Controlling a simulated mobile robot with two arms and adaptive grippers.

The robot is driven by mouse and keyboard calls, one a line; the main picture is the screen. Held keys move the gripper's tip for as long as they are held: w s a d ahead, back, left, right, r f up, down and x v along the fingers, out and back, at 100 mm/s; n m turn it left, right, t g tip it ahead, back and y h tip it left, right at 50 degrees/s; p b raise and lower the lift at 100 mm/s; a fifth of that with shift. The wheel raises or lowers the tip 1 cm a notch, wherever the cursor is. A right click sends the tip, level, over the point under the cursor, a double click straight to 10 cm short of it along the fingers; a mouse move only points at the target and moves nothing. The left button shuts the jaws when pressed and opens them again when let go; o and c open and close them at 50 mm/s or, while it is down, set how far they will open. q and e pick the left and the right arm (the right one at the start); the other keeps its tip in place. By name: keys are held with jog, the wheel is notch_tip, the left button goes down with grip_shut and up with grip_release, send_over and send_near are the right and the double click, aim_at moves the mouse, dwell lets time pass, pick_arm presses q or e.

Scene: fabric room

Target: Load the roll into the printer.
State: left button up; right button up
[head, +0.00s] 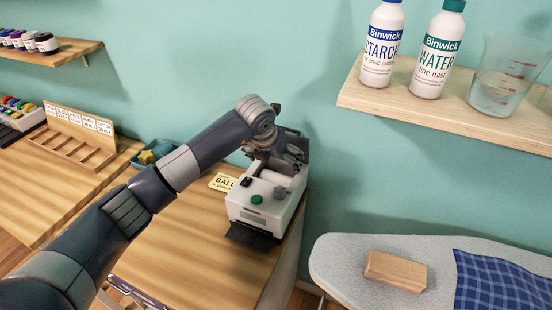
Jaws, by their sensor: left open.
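The printer (240,214) is a white box with a green button and a dark knob on its front, at the back right corner of the wooden table. A dark flap or tray sticks out at its lower front. My left arm reaches in from the lower left, and my left gripper (288,154) is over the rear top of the printer, with its jaws open. A pale rounded surface, perhaps the roll (270,170), shows just below the gripper in the printer's top. The gripper and wrist partly hide it, so I cannot tell how it is seated. My right gripper is out of view.
A yellow card (223,182) and a teal tray (152,155) lie left of the printer. A wooden shelf (440,116) with bottles and a beaker juts from the wall at right. An ironing board (345,255) with a wooden block (395,271) stands below it.

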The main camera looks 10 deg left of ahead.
pick_arm(q)
jog(key=shift+s+r, duration=0.1)
jog(key=shift+r, duration=0.1)
jog(key=v, duration=1.1)
jog(key=shift+s+r, duration=0.15)
jog(key=shift+r, duration=0.05)
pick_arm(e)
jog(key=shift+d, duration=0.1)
pick_arm(q)
jog(key=shift+a, duration=0.1)
jog(key=shift+f, duration=0.1)
